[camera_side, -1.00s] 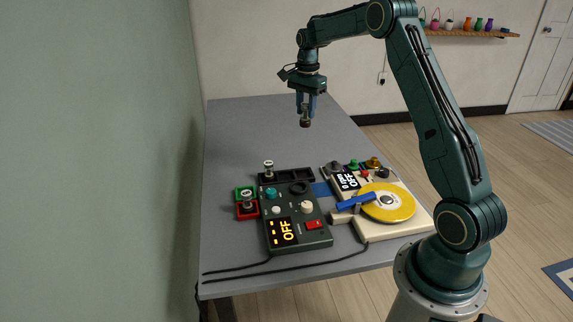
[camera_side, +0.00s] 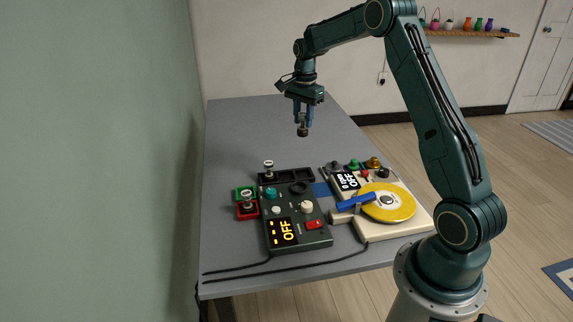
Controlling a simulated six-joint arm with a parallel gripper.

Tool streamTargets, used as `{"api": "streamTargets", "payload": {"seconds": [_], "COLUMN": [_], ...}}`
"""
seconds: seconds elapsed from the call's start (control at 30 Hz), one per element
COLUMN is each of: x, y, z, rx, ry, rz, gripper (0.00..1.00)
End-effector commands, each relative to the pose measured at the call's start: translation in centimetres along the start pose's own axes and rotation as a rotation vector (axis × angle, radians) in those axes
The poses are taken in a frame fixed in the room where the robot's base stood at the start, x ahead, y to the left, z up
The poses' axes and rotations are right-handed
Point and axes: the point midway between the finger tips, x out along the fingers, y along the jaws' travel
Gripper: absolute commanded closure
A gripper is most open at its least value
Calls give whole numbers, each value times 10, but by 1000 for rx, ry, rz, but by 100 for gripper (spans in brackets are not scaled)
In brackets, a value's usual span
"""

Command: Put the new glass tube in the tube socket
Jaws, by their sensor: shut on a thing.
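My gripper (camera_side: 303,119) points down, shut on a small glass tube (camera_side: 303,131). The tube's dark lower end shows below the fingers; the rest is mostly hidden between them. It hangs upright in the air, above and behind the black device (camera_side: 318,239). The tube socket (camera_side: 299,188) looks like a dark round ring at the back right of that device's top, with nothing standing in it. The held tube is well apart from it.
One tube (camera_side: 268,170) stands at the left end of a black tray (camera_side: 311,171). Another (camera_side: 248,201) stands in a red tray (camera_side: 247,214), beside a green tray (camera_side: 239,190). A cream turntable (camera_side: 405,231) with a yellow disc stands at right. The table's back is clear.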

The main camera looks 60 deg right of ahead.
Motion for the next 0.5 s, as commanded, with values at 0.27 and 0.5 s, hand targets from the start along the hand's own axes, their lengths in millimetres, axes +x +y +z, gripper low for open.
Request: {"api": "streamTargets", "payload": {"seconds": [0.27,0.5], "x": [39,66], "y": [18,36], "z": [37,63], "rx": [-51,-87], "ry": [-1,0], "rz": [3,1], "gripper": [94,94]}}
